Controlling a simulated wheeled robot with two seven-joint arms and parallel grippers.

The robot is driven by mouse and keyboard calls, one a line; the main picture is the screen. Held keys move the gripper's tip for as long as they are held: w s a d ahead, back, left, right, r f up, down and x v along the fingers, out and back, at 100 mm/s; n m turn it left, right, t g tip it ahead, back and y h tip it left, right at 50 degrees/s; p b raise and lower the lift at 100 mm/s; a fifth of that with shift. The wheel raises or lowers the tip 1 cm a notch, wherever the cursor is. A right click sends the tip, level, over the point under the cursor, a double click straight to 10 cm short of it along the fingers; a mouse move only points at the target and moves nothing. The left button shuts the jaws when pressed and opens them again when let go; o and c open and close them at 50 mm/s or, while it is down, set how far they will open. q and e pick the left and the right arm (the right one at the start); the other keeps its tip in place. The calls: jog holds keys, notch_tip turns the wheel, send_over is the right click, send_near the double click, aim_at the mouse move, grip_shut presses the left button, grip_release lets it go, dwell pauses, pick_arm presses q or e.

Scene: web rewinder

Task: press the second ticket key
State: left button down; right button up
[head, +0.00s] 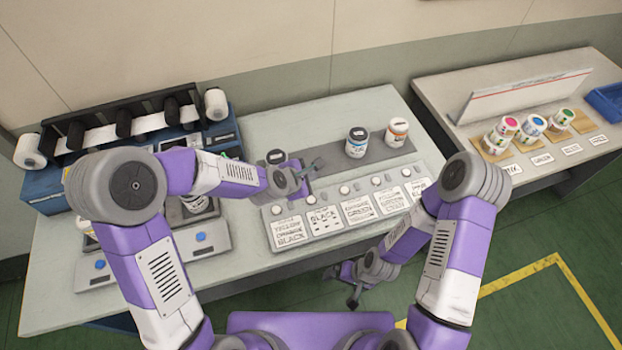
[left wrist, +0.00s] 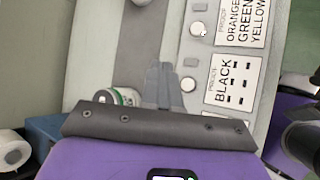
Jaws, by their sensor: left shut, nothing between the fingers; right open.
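A sloped grey panel (head: 330,216) on the long table carries a row of printed tickets, each with a small pale round key above it. The second key from the left (head: 310,199) is above the BLACK ticket (head: 324,219). In the left wrist view this key (left wrist: 188,84) lies just right of my fingertips, beside the BLACK ticket (left wrist: 232,82). My left gripper (head: 317,164) is shut and empty, behind the key row in the head view. It also shows in the left wrist view (left wrist: 160,70); I see no contact with the key. My right gripper (head: 352,288) is open and empty, low before the table.
A blue-label jar (head: 357,142) and an orange-label jar (head: 397,132) stand on a dark strip behind the panel. A roller machine (head: 120,125) is at left. A side table (head: 455,90) at right holds several jars. Green floor is open at the lower right.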

pick_arm(q)
jog(key=shift+s+r, duration=0.15)
jog(key=shift+s, duration=0.3)
pick_arm(e)
jog(key=shift+s+r, duration=0.1)
jog(key=shift+s, duration=0.25)
pick_arm(q)
jog(key=b, duration=0.6)
send_over(309, 202)
notch_tip(309, 202, down, 8)
jog(key=shift+d+r, duration=0.1)
jog(key=shift+r, duration=0.1)
jog(key=shift+f+b, duration=0.65)
jog(key=shift+b, duration=0.05)
pick_arm(e)
notch_tip(309, 202, down, 7)
jog(key=shift+f, duration=0.2)
pick_arm(q)
jog(key=shift+f+b, duration=0.4)
jog(key=shift+b, duration=0.1)
pick_arm(e)
jog(key=shift+f, duration=0.55)
